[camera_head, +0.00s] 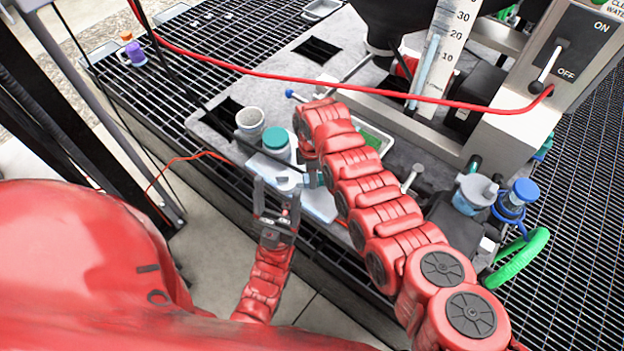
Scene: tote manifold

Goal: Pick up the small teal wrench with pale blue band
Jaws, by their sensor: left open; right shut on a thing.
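My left gripper (277,184) is open, its two fingers pointing away from me over the near edge of the bench. A pale grey-blue piece (288,181) shows between or just behind its fingertips; I cannot tell which. My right arm arches in from the lower right, and its gripper (311,176) points down just right of the left one, mostly hidden by its own links. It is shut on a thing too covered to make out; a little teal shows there. I cannot clearly identify the small teal wrench with the pale blue band.
A teal-lidded jar (276,141) and a grey cup (250,121) stand behind the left gripper. A red cable (330,85) crosses above the bench. A switch box (565,55), blue-capped bottle (516,198) and green loop (522,257) are at right. Open grating (205,60) lies at back left.

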